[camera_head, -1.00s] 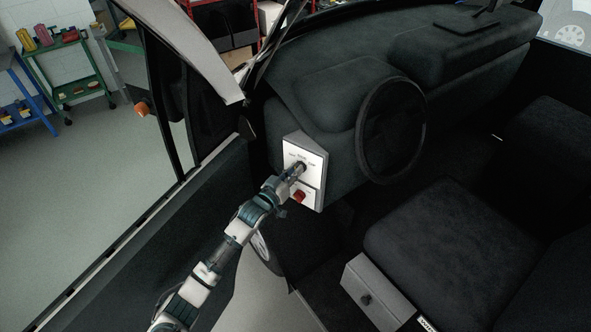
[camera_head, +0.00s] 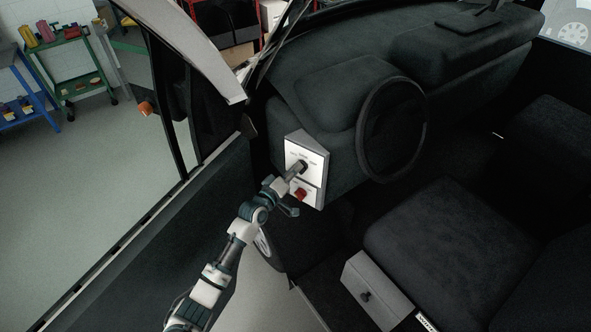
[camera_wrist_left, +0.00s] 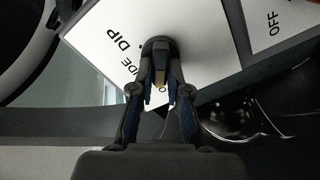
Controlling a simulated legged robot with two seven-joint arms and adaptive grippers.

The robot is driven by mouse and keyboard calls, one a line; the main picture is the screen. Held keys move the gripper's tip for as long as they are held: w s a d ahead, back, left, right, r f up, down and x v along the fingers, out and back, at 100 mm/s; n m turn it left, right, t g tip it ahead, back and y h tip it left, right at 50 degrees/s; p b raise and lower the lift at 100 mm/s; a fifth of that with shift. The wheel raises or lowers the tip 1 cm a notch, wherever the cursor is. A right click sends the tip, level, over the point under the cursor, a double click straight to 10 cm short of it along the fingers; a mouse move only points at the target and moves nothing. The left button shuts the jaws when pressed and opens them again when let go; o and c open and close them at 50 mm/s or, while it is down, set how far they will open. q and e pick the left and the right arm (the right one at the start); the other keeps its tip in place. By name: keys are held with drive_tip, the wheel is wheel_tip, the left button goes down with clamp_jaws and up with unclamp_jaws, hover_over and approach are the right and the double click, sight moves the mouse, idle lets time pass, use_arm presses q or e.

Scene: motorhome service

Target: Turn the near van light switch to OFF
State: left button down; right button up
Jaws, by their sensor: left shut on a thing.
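The light switch panel (camera_head: 318,160) is a white plate on a grey box beside the steering wheel. Its dark round knob (camera_wrist_left: 160,45) shows in the left wrist view between my fingertips, with the words "DIP" and part of another label printed on the plate beside it. My left gripper (camera_head: 299,170) reaches the panel from below and is shut on the knob; it hides much of the knob in the head view. A red knob (camera_head: 300,195) sits on a lower plate of the same box. "OFF" is readable on a separate plate in the wrist view. My right gripper is not in view.
The steering wheel (camera_head: 391,130) is right of the panel. The black seat (camera_head: 440,235) and a grey box with a dark knob (camera_head: 375,290) are lower right. The open door (camera_head: 165,235) is left of my arm.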

use_arm(q)
drive_tip(key=shift+s+f, duration=0.1)
drive_tip(key=shift+f, duration=0.35)
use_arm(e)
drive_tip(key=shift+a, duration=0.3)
use_arm(q)
drive_tip(key=c, duration=1.1)
unclamp_jaws()
drive_tip(key=shift+c, duration=0.2)
drive_tip(key=v, duration=1.2)
drive_tip(key=shift+a+r, duration=0.15)
drive_tip(key=shift+a, duration=0.1)
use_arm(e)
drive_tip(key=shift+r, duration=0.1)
use_arm(q)
drive_tip(key=shift+d, duration=0.15)
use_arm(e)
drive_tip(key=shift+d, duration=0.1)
